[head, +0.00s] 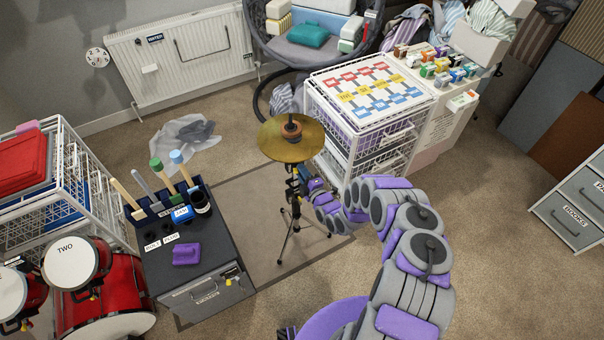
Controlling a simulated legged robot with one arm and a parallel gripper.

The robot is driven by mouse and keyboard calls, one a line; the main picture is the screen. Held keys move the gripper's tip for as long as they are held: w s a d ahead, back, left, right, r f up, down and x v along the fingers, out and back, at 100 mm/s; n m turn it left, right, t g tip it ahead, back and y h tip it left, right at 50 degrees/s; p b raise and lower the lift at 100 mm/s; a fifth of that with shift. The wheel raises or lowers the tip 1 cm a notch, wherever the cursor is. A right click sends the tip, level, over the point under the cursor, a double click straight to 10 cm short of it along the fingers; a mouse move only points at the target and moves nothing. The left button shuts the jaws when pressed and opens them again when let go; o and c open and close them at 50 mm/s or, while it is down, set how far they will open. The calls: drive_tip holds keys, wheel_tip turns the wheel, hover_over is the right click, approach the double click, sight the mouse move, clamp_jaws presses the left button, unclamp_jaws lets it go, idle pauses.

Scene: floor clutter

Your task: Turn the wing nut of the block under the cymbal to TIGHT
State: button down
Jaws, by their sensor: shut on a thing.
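The gold cymbal (290,138) sits level on top of a thin black stand with splayed legs (289,237). A small dark block (292,187) is on the stand's post just below the cymbal. My arm reaches in from the lower right, and my gripper (303,182) is at the right side of this block, below the cymbal's rim. It is shut on a small part there, apparently the wing nut. The fingers and the cymbal hide most of it, and the nut's angle and any TIGHT mark are too small to read.
A dark cabinet (205,250) with upright tools and a purple block (187,254) stands left of the stand. A red drum (105,295) is at lower left. A white wire drawer unit (340,150) is close behind on the right. The mat (240,215) around the stand is mostly clear.

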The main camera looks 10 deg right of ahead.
drive_tip(key=shift+s+f+m+p, duration=0.15)
drive_tip(key=shift+m+p, duration=0.4)
drive_tip(key=shift+m, duration=3.15)
drive_tip(key=shift+w+f+m+p, duration=0.1)
drive_tip(key=shift+m+p, duration=0.45)
drive_tip(key=shift+m, duration=3.15)
drive_tip(key=c, duration=1.3)
unclamp_jaws()
drive_tip(key=shift+o, duration=0.7)
drive_tip(key=shift+r, duration=0.1)
drive_tip(key=p+v, duration=0.3)
drive_tip(key=v, duration=1.4)
drive_tip(key=shift+s+d, duration=0.15)
